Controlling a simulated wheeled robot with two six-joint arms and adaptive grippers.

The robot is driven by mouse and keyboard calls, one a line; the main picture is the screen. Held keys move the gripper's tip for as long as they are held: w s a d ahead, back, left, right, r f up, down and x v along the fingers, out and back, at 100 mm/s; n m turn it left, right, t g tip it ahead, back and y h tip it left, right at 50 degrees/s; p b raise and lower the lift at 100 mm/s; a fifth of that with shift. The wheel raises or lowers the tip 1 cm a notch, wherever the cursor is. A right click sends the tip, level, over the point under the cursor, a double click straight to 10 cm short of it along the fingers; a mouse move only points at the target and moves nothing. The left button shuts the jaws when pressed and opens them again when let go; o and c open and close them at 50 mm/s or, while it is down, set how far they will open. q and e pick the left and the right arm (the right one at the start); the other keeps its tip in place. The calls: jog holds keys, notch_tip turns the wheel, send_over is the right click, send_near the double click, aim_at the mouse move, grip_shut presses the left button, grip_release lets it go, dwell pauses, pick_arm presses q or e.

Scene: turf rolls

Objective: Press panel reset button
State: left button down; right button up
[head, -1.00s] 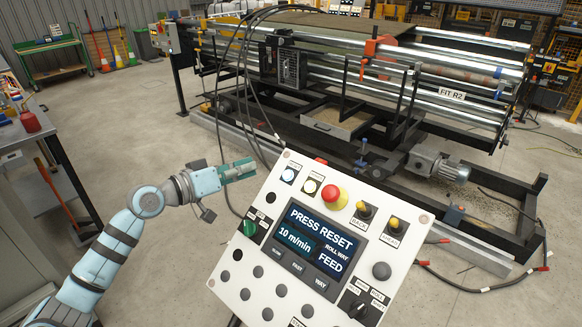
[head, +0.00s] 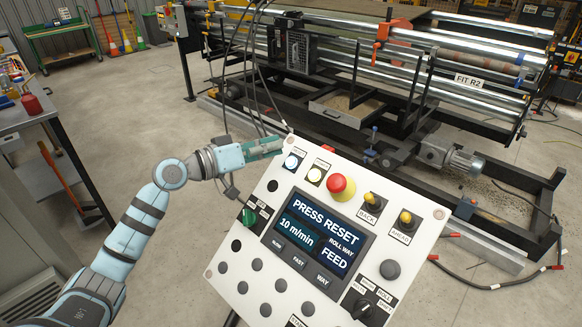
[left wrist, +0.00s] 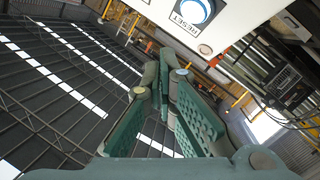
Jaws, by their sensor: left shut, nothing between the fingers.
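The white control panel (head: 240,268) is tilted, and its screen (head: 313,235) reads PRESS RESET. The reset button (head: 291,162) is a lit, bluish-white round button near the panel's top left corner. In the left wrist view the reset button (left wrist: 196,10) shows a blue ring beside a RESET label, partly cut off by the top edge. My left gripper (head: 282,145) is shut and empty at the panel's top corner, just above and left of the button. In the left wrist view its fingertips (left wrist: 164,65) are below and left of the button, apart from it. My right gripper is not in view.
A pale yellow lit button (head: 315,175) and a red mushroom button (head: 341,187) sit to the right of the reset button. Black cables (head: 228,85) hang behind my left gripper. The roller machine (head: 470,100) stands beyond the panel, and a workbench (head: 22,122) is at left.

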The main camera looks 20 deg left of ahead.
aim_at(291, 162)
pick_arm(q)
jog(key=shift+w+d+f+b, duration=0.2)
jog(key=shift+w+f+b, duration=0.2)
jog(key=shift+f, duration=0.2)
jog(key=shift+w+d+f+b, duration=0.15)
jog(key=shift+w+f+b, duration=0.1)
jog(key=shift+f+b, duration=0.3)
jog(key=shift+w+d+f, duration=0.1)
jog(key=shift+w+f, duration=0.2)
jog(key=shift+w, duration=0.05)
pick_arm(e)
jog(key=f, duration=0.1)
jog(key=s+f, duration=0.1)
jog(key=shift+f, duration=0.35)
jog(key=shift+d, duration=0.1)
pick_arm(q)
jog(key=shift+f, duration=0.1)
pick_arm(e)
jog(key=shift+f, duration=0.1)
pick_arm(q)
jog(key=shift+w+d+f+b, duration=0.1)
jog(key=shift+w+f+b, duration=0.15)
jog(key=shift+b, duration=0.1)
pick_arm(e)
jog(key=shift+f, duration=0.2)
